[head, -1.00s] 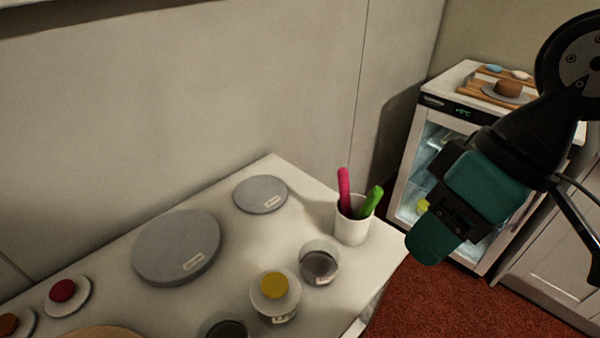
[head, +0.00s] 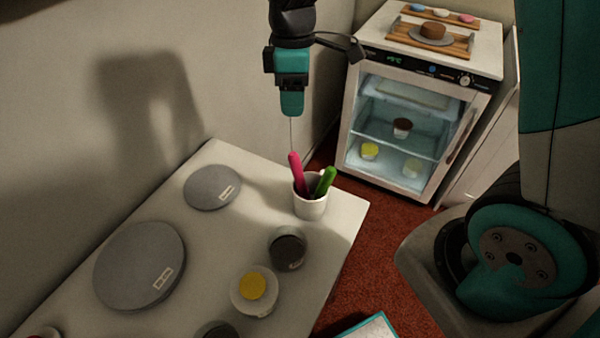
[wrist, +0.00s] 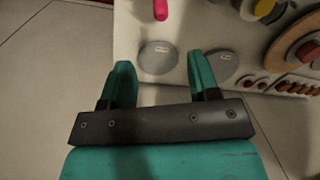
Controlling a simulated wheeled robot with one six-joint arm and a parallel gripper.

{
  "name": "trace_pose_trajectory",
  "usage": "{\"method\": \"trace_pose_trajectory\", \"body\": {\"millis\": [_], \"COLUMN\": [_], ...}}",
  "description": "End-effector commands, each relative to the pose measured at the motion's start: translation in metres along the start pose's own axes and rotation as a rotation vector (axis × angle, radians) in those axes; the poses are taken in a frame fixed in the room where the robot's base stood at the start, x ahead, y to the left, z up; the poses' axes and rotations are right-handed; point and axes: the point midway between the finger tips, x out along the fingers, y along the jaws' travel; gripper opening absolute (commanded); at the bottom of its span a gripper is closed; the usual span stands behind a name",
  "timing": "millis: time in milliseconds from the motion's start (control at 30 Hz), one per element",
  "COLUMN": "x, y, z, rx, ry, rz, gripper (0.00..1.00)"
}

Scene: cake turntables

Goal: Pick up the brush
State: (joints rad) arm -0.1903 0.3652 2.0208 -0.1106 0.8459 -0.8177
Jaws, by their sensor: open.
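A white cup (head: 310,209) stands near the far right corner of the table and holds a pink handle (head: 297,172) and a green handle (head: 326,181). Their lower ends are hidden in the cup, so I cannot tell which is the brush. My gripper (head: 292,112) points down and appears above the pink handle in the head view, apart from it. In the wrist view my gripper (wrist: 160,62) has its two teal fingers spread with nothing held. The pink handle (wrist: 160,10) shows beyond the fingertips at the top edge.
Grey turntables (head: 212,187) (head: 140,265) lie on the table (head: 345,205) left of the cup. A dark-filled jar (head: 287,248) and a yellow-topped jar (head: 254,288) stand nearer. A wall rises behind. A glass-door fridge (head: 400,130) stands beyond, across red floor.

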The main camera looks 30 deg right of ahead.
Motion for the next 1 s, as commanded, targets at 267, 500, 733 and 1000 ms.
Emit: {"method": "trace_pose_trajectory", "body": {"millis": [267, 500, 733, 1000], "x": [0.062, 0.104, 0.119, 0.156], "y": [-0.002, -0.001, -0.002, -0.001], "z": [0.002, 0.002, 0.002, 0.001], "rx": [0.000, 0.002, 0.002, 0.002], "ry": [-0.005, -0.002, -0.002, -0.002], "rz": [-0.007, -0.003, -0.004, -0.003], "gripper": [0.55, 0.55, 0.55, 0.55]}}
